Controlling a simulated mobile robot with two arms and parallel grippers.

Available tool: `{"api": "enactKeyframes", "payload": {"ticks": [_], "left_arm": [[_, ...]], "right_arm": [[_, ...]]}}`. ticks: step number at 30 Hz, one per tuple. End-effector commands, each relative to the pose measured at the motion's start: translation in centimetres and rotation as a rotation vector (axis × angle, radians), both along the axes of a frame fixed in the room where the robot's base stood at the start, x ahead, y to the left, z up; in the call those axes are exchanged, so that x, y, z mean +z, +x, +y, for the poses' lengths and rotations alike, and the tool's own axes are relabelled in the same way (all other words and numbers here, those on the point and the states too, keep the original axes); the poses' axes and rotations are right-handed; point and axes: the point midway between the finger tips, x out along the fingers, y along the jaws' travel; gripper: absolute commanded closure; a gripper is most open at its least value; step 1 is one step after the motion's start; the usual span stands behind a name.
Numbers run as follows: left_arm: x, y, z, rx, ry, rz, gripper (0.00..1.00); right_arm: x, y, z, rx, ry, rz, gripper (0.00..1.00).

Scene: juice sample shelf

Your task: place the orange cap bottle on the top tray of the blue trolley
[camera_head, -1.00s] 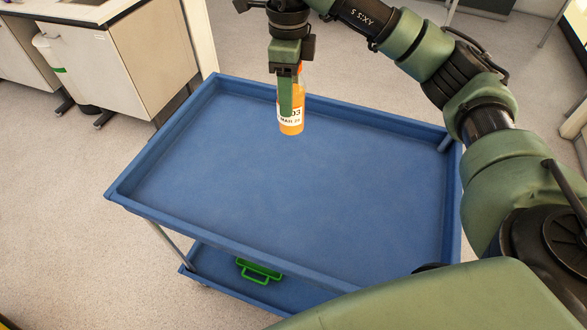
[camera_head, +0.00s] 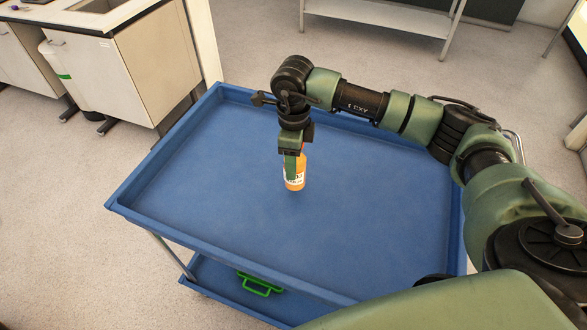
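The orange bottle (camera_head: 300,172) with a white label is upright over the middle of the blue trolley's top tray (camera_head: 200,185). My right gripper (camera_head: 291,170) comes down from above and is shut on the bottle's upper part, hiding its cap. The bottle's base is at or just above the tray floor; I cannot tell if it touches. The rest of the top tray is bare. My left gripper is not in view.
The trolley's lower shelf holds a green-handled item (camera_head: 260,283). A lab cabinet with a sink (camera_head: 150,70) stands at the upper left, and a white bench (camera_head: 385,14) at the back. The grey floor around is clear.

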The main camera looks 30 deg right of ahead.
Motion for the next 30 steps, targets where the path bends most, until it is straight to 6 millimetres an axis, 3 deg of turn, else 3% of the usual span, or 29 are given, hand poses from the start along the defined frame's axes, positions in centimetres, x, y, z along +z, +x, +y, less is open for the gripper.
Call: {"api": "enactKeyframes", "payload": {"ticks": [12, 22, 23, 24, 25, 30], "left_arm": [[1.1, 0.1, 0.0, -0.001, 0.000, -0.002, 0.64], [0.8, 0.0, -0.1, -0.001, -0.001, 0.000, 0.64], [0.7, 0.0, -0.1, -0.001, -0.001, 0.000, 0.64], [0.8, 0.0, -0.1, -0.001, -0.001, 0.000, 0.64], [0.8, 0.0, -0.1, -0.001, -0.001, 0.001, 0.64], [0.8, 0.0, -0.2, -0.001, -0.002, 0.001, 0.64]], "right_arm": [[-4.6, 0.0, 0.1, 0.001, 0.002, 0.000, 1.00], [-5.0, 0.0, 0.1, 0.001, 0.001, -0.002, 1.00], [-5.1, 0.0, 0.0, 0.001, 0.000, -0.001, 0.46], [-5.0, 0.0, 0.0, 0.001, 0.000, -0.001, 0.35], [-5.0, 0.0, 0.0, 0.001, 0.000, -0.001, 0.27], [-5.0, 0.0, 0.0, 0.001, 0.000, -0.001, 0.27]]}}
